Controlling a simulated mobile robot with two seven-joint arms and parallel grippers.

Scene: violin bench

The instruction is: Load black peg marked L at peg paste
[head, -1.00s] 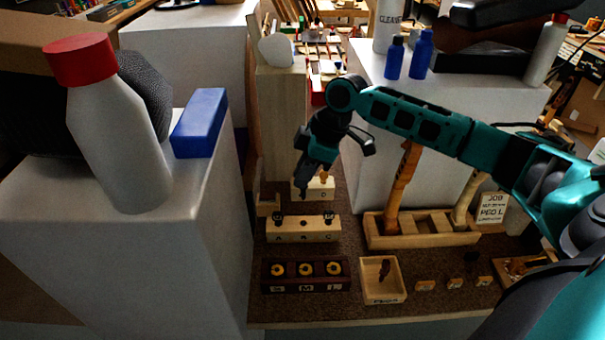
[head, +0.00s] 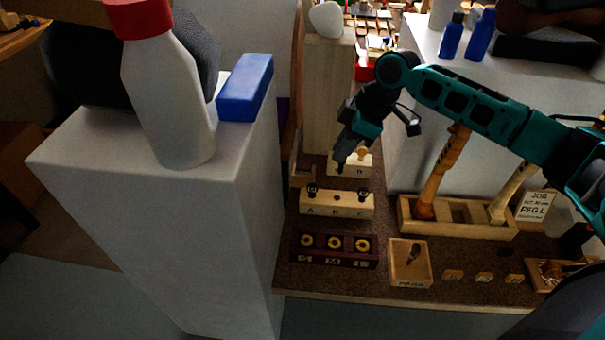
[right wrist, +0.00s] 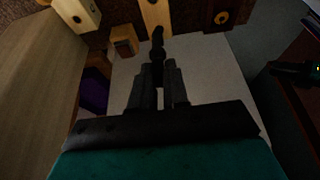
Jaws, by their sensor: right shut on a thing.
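My right gripper (head: 343,166) is shut on a black peg, which sticks out past the fingertips in the right wrist view (right wrist: 158,42). In the head view the gripper points down beside a small light wooden block (head: 362,171) with an amber top piece. I cannot tell whether the peg touches anything, and its mark is not readable. A light wooden rack (head: 337,208) in front holds two black pegs (head: 312,191) at its ends, with its middle place empty. I cannot tell for certain which piece is the peg paste. My left gripper is not in view.
A dark tray (head: 334,262) with three yellow rings stands at the front. Right of it are a small wooden box (head: 410,279) and a long rack (head: 465,231) with handles. A job card (head: 534,206) reads PEG L. A white pedestal (head: 235,200) stands left.

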